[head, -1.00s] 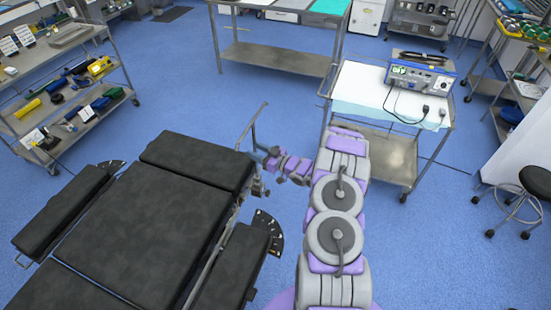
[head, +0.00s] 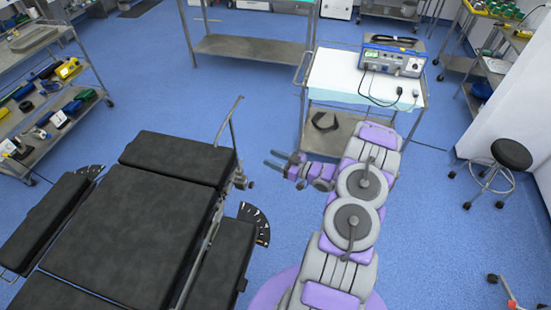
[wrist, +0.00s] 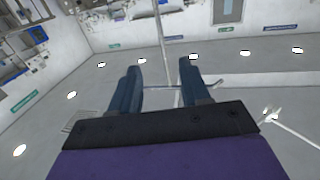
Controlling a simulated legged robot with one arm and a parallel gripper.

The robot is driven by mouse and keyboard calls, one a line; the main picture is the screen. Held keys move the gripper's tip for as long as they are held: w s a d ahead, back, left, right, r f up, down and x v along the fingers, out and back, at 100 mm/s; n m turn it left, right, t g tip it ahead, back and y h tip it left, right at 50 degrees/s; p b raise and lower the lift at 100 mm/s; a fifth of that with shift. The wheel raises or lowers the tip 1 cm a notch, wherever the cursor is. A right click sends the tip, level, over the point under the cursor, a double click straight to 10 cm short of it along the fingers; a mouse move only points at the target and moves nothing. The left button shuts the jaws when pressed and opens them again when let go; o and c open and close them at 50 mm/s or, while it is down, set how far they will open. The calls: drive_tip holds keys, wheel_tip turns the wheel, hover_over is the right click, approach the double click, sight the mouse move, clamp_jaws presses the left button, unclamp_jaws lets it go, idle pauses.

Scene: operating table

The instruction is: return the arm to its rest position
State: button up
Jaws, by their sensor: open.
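My gripper (head: 279,159) is at the end of my purple and grey arm in the head view, pointing left toward the operating table. Its two fingers are apart and nothing is between them. It is just right of the black padded operating table (head: 134,230), with a visible gap to the table's edge. In the wrist view the two blue-grey fingers (wrist: 160,85) are spread and empty, with a pole and the room's walls beyond them.
A trolley (head: 340,72) with a blue-fronted device (head: 392,60) stands behind my arm. A black stool (head: 511,154) is at the right. A shelf cart (head: 50,120) stands at the left. Blue floor (head: 160,90) is open behind the operating table.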

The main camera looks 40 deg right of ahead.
drive_tip(key=shift+s, duration=0.1)
idle(0.4)
drive_tip(key=w+d+r+g+h, duration=0.3)
drive_tip(key=w+r+g+h, duration=0.1)
drive_tip(key=w+r+h, duration=0.35)
drive_tip(key=s+a+r+m+g+h+b, duration=0.1)
drive_tip(key=s+a+r+m+g+h, duration=0.3)
drive_tip(key=r, duration=0.5)
drive_tip(key=s+a+r+g+y, duration=0.1)
drive_tip(key=s+a+r+g, duration=0.1)
drive_tip(key=s+a, duration=0.6)
drive_tip(key=s+a+r+g+y, duration=0.1)
drive_tip(key=s+a+r+g, duration=0.2)
drive_tip(key=s+a, duration=0.6)
drive_tip(key=s+a+r+m+g+y+b, duration=0.1)
drive_tip(key=s+a+g, duration=0.3)
drive_tip(key=s, duration=1.7)
drive_tip(key=a+r, duration=0.1)
drive_tip(key=a, duration=0.4)
drive_tip(key=shift+r+g, duration=0.3)
drive_tip(key=shift+r, duration=0.05)
drive_tip(key=shift+a+y, duration=0.2)
drive_tip(key=shift+y, duration=0.05)
